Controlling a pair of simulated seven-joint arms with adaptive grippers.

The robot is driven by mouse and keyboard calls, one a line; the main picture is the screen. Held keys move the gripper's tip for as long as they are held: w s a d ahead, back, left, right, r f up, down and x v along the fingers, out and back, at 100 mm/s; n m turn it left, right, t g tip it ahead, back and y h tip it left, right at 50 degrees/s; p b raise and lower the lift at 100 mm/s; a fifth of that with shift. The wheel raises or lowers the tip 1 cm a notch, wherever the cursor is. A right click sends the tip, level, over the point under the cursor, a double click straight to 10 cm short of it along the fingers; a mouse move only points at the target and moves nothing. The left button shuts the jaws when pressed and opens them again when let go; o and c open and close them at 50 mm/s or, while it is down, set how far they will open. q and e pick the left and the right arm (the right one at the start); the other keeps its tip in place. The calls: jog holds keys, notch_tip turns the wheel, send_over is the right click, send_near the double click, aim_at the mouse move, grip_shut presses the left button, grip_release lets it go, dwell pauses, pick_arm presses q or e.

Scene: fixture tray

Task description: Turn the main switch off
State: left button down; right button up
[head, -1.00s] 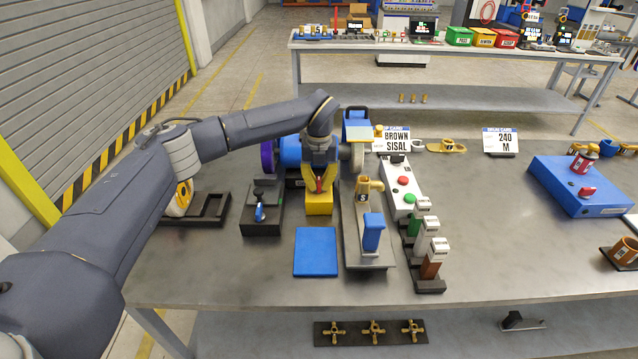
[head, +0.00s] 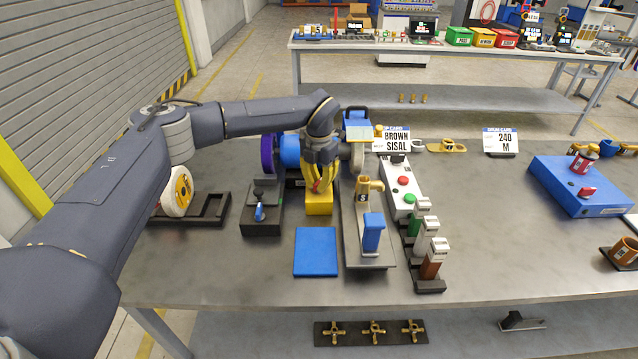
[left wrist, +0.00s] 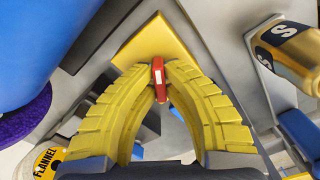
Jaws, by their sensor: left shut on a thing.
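The yellow switch box (head: 319,206) stands on the table behind the blue square plate. It also shows in the left wrist view (left wrist: 150,45), with a red handle (left wrist: 158,72) on it. I take this to be the main switch. My left gripper (head: 319,188) points down over the box. In the left wrist view its yellow ribbed fingers (left wrist: 161,85) are closed on the red handle, one on each side. In the head view the fingers mostly hide the handle. My right gripper is in neither view.
A blue drum (head: 290,151) is close behind and left of the gripper. A grey fixture with a brass piece (head: 368,188) and blue block (head: 373,232) stands close on the right. A black base with a blue lever (head: 260,212) is left. The front table strip is clear.

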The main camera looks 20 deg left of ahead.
aim_at(319, 181)
pick_arm(q)
jog(key=m, duration=0.5)
jog(key=shift+m, duration=0.3)
jog(key=m, duration=0.5)
jog(key=shift+m, duration=0.4)
jog(key=c, duration=1.5)
grip_release()
jog(key=shift+r, duration=6.05)
